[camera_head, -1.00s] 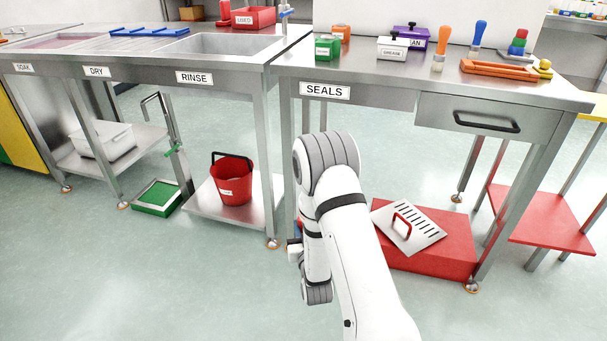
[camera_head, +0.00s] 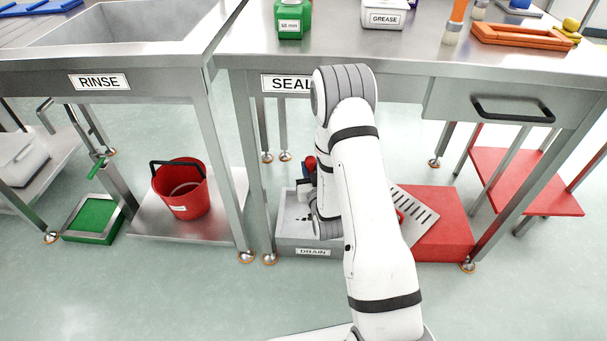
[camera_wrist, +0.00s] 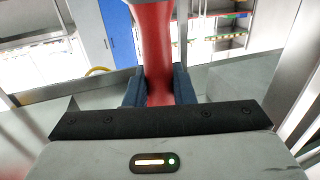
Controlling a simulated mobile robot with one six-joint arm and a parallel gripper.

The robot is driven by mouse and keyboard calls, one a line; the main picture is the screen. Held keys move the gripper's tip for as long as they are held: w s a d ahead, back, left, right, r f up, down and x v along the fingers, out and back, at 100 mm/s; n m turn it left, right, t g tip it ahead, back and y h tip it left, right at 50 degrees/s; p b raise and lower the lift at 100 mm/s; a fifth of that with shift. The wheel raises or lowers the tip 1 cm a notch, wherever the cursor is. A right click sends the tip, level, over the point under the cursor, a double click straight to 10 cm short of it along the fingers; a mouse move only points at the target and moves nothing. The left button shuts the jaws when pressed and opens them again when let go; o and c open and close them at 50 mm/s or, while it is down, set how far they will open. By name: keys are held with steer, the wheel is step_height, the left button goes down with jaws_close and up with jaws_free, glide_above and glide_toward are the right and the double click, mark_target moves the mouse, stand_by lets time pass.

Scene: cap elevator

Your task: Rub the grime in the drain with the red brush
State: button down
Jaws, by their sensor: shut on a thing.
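The grey drain box (camera_head: 305,251), labelled DRAIN, stands on the floor under the SEALS table. A few small dark specks of grime (camera_head: 300,218) show on its light inside; my arm hides its right part. My gripper (camera_wrist: 160,88) is shut on the red brush (camera_wrist: 154,45). The brush's thick red handle stands between the two dark blue fingers in the wrist view. In the head view, only a bit of red and blue shows beside my arm, above the drain. The brush's bristles are hidden, so I cannot tell whether they touch the grime.
A slotted metal grate (camera_head: 415,214) with a red handle leans on a red block (camera_head: 446,225) right of the drain. Table legs (camera_head: 226,170) stand close on the left. A red bucket (camera_head: 180,190) sits on the low shelf. The floor in front is clear.

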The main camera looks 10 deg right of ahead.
steer(key=shift+w+a, duration=0.25)
steer(key=shift+w, duration=0.15)
